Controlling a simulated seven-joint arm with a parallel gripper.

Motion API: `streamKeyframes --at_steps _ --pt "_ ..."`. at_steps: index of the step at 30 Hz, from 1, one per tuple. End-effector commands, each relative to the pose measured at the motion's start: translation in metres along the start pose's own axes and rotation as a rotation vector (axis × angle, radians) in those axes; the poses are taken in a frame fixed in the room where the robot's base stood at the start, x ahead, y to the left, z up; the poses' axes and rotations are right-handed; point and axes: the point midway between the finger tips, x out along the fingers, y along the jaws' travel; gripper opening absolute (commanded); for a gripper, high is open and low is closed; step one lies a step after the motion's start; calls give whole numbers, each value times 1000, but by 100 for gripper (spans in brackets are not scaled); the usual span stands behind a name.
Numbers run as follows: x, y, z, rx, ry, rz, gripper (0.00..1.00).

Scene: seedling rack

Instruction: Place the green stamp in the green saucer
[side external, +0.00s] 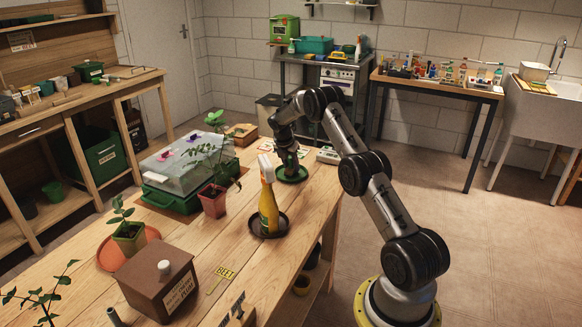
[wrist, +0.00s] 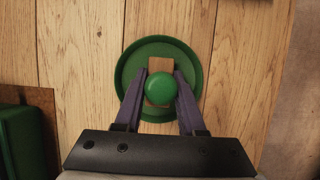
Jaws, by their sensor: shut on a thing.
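The green saucer (wrist: 126,72) lies on the wooden table in the wrist view; it also shows under my gripper in the side view (side external: 303,178). The stamp, with a round green knob (wrist: 161,88) on a brown block, is between the two fingers of my gripper (wrist: 161,85). My gripper is shut on the stamp, over the middle of the saucer. In the side view my gripper (side external: 289,169) points down at the saucer. The stamp is mostly hidden there, and I cannot tell whether its base touches the saucer.
A yellow spray bottle (side external: 269,208) stands on a dark saucer (side external: 283,228) nearer the camera. A green tray with a clear lid (side external: 190,157) and a potted seedling (side external: 213,200) stand left of my gripper. A small white device (side external: 328,155) lies behind the green saucer.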

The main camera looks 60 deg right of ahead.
Motion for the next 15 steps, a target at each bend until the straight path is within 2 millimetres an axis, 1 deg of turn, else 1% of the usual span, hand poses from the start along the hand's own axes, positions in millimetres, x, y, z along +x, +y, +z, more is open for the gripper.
streamKeyframes --at_steps 2,9,13,14,15 --pt "5 0 -2 0 -1 1 0" --pt "5 0 -2 0 -1 2 0" --pt "8 0 -4 0 -1 2 0" --pt "8 0 -3 0 -1 2 44" --pt "8 0 -3 0 -1 2 52"
